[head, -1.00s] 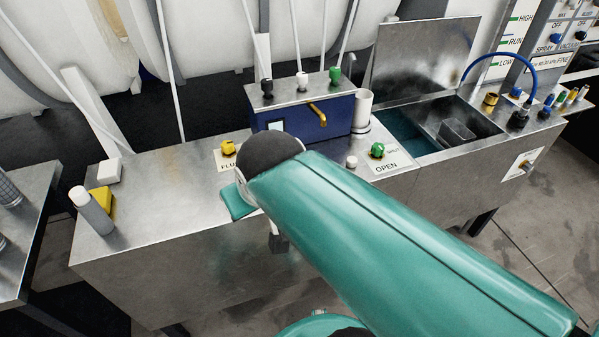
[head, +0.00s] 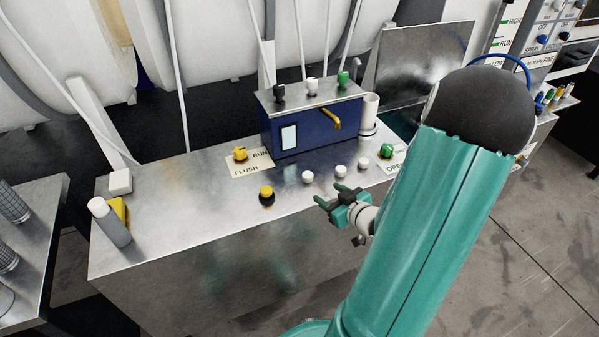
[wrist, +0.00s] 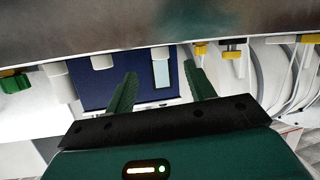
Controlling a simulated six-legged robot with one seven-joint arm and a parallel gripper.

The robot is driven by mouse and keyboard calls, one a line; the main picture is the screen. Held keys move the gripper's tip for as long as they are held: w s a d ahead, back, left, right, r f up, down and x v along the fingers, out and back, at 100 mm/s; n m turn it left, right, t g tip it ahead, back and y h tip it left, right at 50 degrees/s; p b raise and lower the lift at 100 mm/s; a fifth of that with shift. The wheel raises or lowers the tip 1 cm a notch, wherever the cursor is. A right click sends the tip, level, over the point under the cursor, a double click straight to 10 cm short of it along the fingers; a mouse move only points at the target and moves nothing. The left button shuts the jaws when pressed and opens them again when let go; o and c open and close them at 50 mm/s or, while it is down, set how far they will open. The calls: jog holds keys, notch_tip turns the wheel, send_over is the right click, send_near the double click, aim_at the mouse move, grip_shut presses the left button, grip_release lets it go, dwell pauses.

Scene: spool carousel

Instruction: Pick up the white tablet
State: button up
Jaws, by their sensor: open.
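Three small white round pieces stand in a row on the steel bench, any of which could be the white tablet: a left one (head: 307,177), a middle one (head: 340,171) and a right one (head: 363,163). My gripper (head: 330,193) is open and empty at the bench's front edge, just in front of the left and middle ones. The wrist view is upside down. There the left piece (wrist: 160,54) shows beyond and between my open fingers (wrist: 159,70). The middle piece (wrist: 102,62) and right piece (wrist: 56,68) lie outside, to the left.
A yellow knob (head: 240,154) and a grey bottle (head: 110,222) are further left. Bare bench lies between.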

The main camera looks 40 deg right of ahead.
aim_at(311, 178)
jog(key=w, duration=0.3)
jog(key=w+d+f+t, duration=0.1)
jog(key=w, duration=0.3)
jog(key=w+f+t, duration=0.1)
jog(key=w, duration=0.3)
jog(key=shift+w+d+m, duration=0.2)
jog(key=shift+d+m, duration=0.05)
jog(key=shift+m, duration=0.15)
jog(key=shift+c, duration=0.4)
jog(key=c, duration=0.9)
